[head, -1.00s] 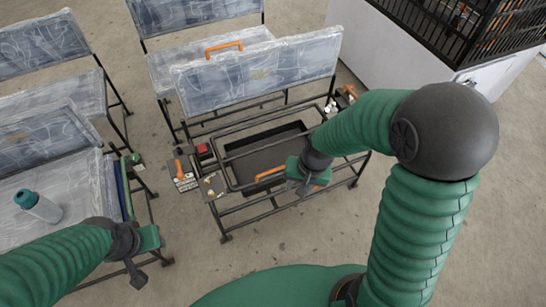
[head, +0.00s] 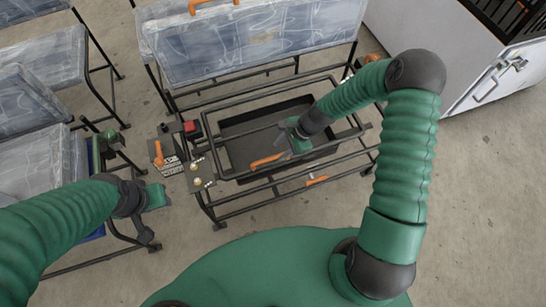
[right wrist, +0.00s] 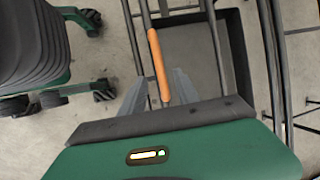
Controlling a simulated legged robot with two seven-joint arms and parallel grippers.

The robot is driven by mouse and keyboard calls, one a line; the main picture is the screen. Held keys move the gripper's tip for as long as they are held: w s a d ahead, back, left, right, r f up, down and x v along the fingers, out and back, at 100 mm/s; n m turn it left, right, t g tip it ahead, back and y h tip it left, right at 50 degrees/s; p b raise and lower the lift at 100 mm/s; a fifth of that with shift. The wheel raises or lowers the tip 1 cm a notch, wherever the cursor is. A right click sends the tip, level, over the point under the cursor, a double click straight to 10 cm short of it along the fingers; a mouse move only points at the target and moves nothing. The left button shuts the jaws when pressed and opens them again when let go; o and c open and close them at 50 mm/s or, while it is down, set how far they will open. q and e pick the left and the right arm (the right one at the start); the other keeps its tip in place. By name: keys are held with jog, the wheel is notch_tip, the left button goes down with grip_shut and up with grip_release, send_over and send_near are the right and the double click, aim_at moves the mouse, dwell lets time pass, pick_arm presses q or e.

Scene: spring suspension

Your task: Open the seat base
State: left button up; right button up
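The seat base (head: 210,121) is a dark metal frame around a black tray (head: 243,128). An orange handle (head: 267,160) sits on a front bar of an inner frame over the tray, which appears level. My right gripper (head: 291,147) is at the handle's right end. In the right wrist view, its two fingers (right wrist: 152,95) are apart, and the near end of the orange handle (right wrist: 158,62) lies between them in the picture; contact cannot be told. My left gripper (head: 148,220) hangs at the left, away from the seat base; its finger opening is unclear.
A clear-covered panel (head: 250,45) stands upright behind the tray. A red button box (head: 191,128) and an orange lever (head: 158,154) are left of it. Other covered seats (head: 40,165) stand at left, a white cabinet (head: 465,50) at back right. Floor at right is clear.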

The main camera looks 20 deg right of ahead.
aim_at(271, 158)
jog(key=b+x, duration=0.1)
jog(key=x, duration=0.5)
jog(key=shift+f+b, duration=0.35)
jog(key=shift+a+f, duration=0.1)
jog(key=shift+a, duration=0.25)
jog(key=shift+d, duration=0.1)
jog(key=shift+c, duration=0.2)
jog(key=shift+d, duration=0.15)
jog(key=c, duration=0.5)
grip_shut()
jog(key=shift+a, duration=0.25)
